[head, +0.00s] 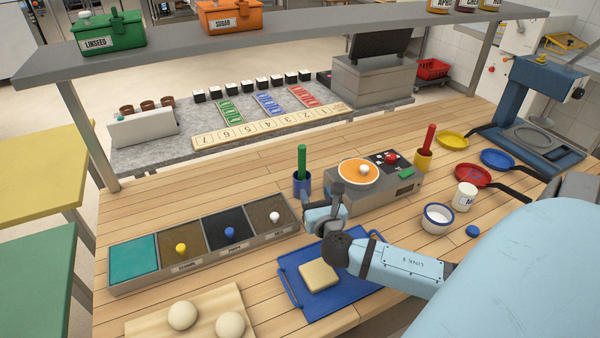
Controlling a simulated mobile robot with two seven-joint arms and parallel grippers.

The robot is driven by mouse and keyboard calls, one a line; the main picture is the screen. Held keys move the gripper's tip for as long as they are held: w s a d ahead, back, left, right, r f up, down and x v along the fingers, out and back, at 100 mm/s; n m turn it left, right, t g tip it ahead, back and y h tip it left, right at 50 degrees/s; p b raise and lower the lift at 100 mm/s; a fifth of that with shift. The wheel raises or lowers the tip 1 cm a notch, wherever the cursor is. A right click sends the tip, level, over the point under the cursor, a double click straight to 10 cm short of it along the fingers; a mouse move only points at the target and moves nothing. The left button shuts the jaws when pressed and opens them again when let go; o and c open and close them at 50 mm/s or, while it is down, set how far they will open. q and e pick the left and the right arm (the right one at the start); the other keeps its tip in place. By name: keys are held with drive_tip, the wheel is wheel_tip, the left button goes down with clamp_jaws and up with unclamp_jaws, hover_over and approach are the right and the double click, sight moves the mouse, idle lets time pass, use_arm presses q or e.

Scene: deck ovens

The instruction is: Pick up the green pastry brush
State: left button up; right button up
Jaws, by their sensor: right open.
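The green pastry brush (301,162) stands upright in a small blue cup (302,188) on the wooden counter, and only its green handle shows. My right gripper (322,196) is open, just in front and to the right of the blue cup. I see nothing between its fingers. It looks apart from the brush handle, but I cannot tell its exact distance from the cup. My left gripper is not in view.
An orange-topped scale (358,173) stands right of the cup. The ingredient box (205,262) is at left. A blue tray (345,312) lies below my arm. A shelf (270,45) runs overhead.

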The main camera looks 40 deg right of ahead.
sight(303, 167)
drive_tip(key=x, duration=0.7)
drive_tip(key=shift+w+d+f+p, duration=0.1)
drive_tip(key=shift+w+f+p, duration=0.1)
drive_tip(key=shift+w+p, duration=0.15)
drive_tip(key=shift+p+x, duration=0.3)
drive_tip(key=shift+x, duration=2.75)
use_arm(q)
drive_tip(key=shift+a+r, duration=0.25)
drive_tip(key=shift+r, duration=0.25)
use_arm(e)
drive_tip(key=shift+c, duration=0.5)
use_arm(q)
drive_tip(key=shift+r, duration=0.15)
use_arm(e)
clamp_jaws()
